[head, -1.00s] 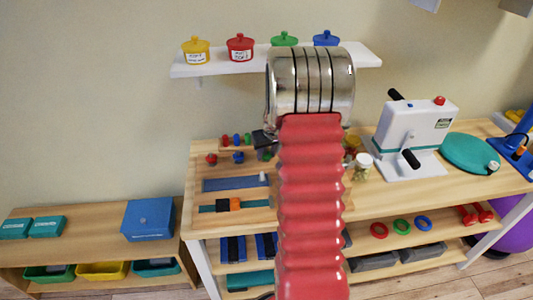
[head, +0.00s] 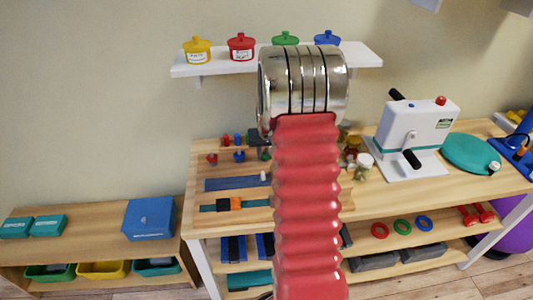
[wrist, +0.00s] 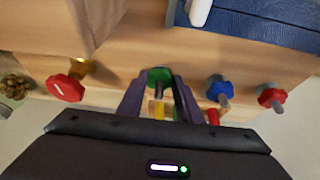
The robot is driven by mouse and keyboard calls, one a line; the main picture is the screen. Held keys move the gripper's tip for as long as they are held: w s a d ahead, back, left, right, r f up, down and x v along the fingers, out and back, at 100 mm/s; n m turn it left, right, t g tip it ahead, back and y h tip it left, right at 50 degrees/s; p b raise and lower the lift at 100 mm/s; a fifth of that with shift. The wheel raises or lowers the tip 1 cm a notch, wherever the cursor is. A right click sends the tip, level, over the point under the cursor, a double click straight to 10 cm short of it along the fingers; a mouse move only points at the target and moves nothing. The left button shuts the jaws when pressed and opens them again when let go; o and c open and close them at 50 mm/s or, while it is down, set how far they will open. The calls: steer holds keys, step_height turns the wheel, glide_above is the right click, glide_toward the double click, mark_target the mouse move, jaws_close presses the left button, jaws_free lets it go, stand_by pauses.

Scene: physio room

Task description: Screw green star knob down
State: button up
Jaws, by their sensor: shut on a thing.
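The green star knob (wrist: 158,76) shows in the wrist view between the two dark fingers of my gripper (wrist: 160,82). The gripper is shut on it. A metal stem shows just below the knob, with a yellow piece (wrist: 159,111) beyond it. How far the knob is screwed down cannot be told. In the head view my red ribbed arm hides most of the gripper and the knob.
A blue pad (wrist: 262,34) lies at the top. A white press (head: 414,134) stands right on the bench.

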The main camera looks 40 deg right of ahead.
steer(key=o, duration=1.1)
steer(key=shift+c, duration=0.2)
steer(key=v, duration=1.3)
steer(key=shift+s+r, duration=0.15)
steer(key=shift+r, duration=0.2)
steer(key=shift+a, duration=0.1)
